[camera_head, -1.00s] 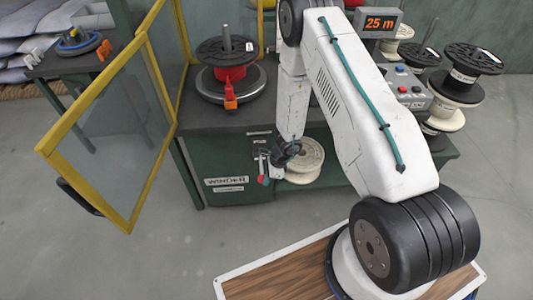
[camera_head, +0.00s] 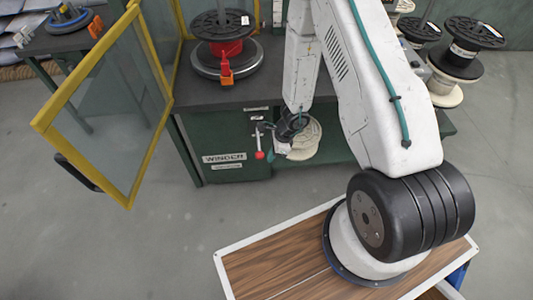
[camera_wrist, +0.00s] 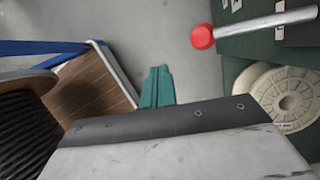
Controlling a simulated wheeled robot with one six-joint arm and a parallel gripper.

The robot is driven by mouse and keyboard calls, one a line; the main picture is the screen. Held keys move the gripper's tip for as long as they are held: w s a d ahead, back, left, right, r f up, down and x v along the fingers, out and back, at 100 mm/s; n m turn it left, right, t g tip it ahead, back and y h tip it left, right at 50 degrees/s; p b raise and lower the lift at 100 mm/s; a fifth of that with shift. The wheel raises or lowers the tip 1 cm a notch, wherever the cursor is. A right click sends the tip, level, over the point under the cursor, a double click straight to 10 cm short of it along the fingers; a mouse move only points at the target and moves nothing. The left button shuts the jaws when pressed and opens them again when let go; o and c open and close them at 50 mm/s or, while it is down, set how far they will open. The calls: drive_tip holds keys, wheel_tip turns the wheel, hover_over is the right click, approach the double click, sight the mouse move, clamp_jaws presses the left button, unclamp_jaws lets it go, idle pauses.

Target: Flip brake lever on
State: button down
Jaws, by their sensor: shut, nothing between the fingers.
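The brake lever (camera_head: 260,155) is a silver rod with a red knob on the front of the green winder cabinet (camera_head: 208,183). In the head view it points down, knob lowest. In the wrist view the red knob (camera_wrist: 202,37) is at the upper right, its rod running right. My gripper (camera_head: 271,156) is just right of the knob in the head view. In the wrist view my gripper's teal fingers (camera_wrist: 157,86) are together and empty, with a gap to the knob. Small labels by the lever are too small to read.
A yellow-framed clear door (camera_head: 140,110) stands open at left. A red spool with an orange padlock (camera_head: 226,72) sits on the cabinet top. Pale spools (camera_head: 306,140) stand on the low shelf behind my gripper. Grey floor before the cabinet is clear.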

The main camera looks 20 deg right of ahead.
drive_tip(key=s+d+r, duration=0.1)
drive_tip(key=s+r, duration=0.3)
drive_tip(key=r, duration=0.1)
drive_tip(key=shift+s+d+r, duration=0.15)
drive_tip(key=shift+s+r, duration=0.15)
drive_tip(key=shift+s, duration=0.1)
drive_tip(key=s+a+r+n+g+y, duration=0.1)
drive_tip(key=s+a+r+n+g, duration=0.15)
drive_tip(key=r+n, duration=0.6)
drive_tip(key=s+a+r+n+g+y, duration=0.1)
drive_tip(key=s+a+r+n, duration=0.25)
drive_tip(key=r, duration=1.05)
drive_tip(key=s+d+r+n+t+h, duration=0.2)
drive_tip(key=s+r+n, duration=0.3)
drive_tip(key=r, duration=0.6)
drive_tip(key=s+d+r+n+t+h, duration=0.2)
drive_tip(key=s+r, duration=0.6)
drive_tip(key=r, duration=0.4)
drive_tip(key=d+n+h, duration=0.1)
drive_tip(key=n+h, duration=0.1)
drive_tip(key=shift+s+d+r+n, duration=0.15)
drive_tip(key=shift+s+n, duration=0.05)
drive_tip(key=shift+n, duration=0.2)
